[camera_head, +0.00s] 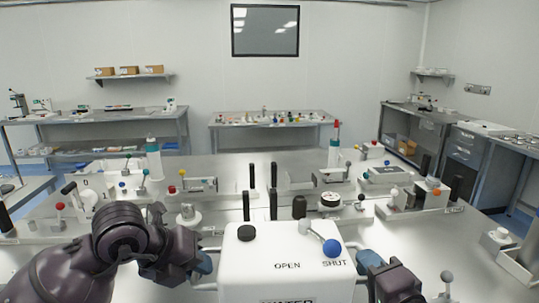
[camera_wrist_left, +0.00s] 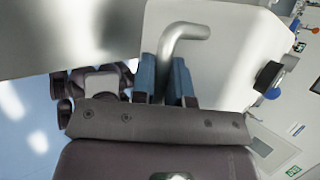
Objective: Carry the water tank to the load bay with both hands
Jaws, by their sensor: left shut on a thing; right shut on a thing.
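The white water tank (camera_head: 262,262) is at the bottom middle of the head view, close to me. Its top has a black cap (camera_head: 247,233), the words OPEN and SHUT, and a blue-knobbed lever (camera_head: 332,248) by SHUT. My left gripper (camera_head: 204,262) is shut on the tank's left handle. The left wrist view shows this bent metal handle (camera_wrist_left: 182,34) between the blue fingertips (camera_wrist_left: 165,82). My right gripper (camera_head: 364,262) is shut at the tank's right side, on the right handle, mostly hidden. The tank's lower part is out of frame. I cannot identify the load bay.
A large metal bench (camera_head: 215,165) ahead carries several fixtures with coloured knobs and black upright posts. Further benches (camera_head: 270,124) line the walls. Blue floor (camera_head: 25,210) shows at the left.

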